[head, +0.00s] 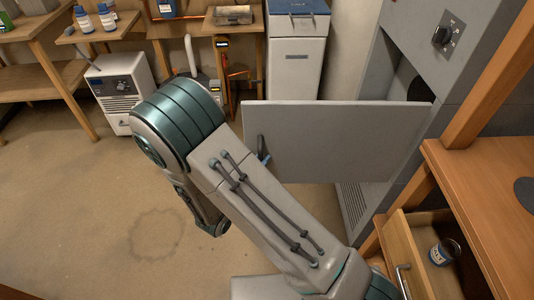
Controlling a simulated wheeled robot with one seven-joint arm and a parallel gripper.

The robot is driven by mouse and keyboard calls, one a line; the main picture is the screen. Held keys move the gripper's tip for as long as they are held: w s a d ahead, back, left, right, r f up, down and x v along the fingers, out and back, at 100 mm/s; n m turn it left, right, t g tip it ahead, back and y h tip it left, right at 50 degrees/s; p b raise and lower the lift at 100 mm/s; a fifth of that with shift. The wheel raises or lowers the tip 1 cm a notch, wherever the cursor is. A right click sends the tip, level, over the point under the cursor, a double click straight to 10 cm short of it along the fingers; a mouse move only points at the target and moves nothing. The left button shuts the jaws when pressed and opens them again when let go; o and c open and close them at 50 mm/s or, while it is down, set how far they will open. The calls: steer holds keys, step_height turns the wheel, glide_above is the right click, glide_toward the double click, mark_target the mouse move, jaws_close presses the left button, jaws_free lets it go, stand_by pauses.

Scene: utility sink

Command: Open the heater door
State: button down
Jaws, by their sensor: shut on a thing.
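The heater (421,38) is a tall grey cabinet at the right of the head view, with a black knob on its upper face. Its door (340,135) is a flat grey panel that stands swung out from the cabinet, with a dark opening showing behind its right edge. A small dark handle (262,148) shows at the door's left edge, partly covered by my arm. My arm reaches across the lower middle and bends at a teal joint. My gripper is not visible; my own arm links hide the area just below and left of the handle.
A wooden bench with an open drawer (400,256) holding a can (444,252) stands at the lower right. A white bin (296,60), a white appliance (121,85) and wooden tables with bottles line the back. The floor (90,220) at left is clear.

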steer(key=shift+s+d, duration=0.1)
steer(key=shift+s, duration=0.35)
steer(key=c, duration=1.5)
jaws_free()
steer(key=v, duration=1.3)
steer(key=shift+s+a+b, duration=0.25)
steer(key=shift+s+b, duration=0.1)
steer(key=shift+b, duration=0.1)
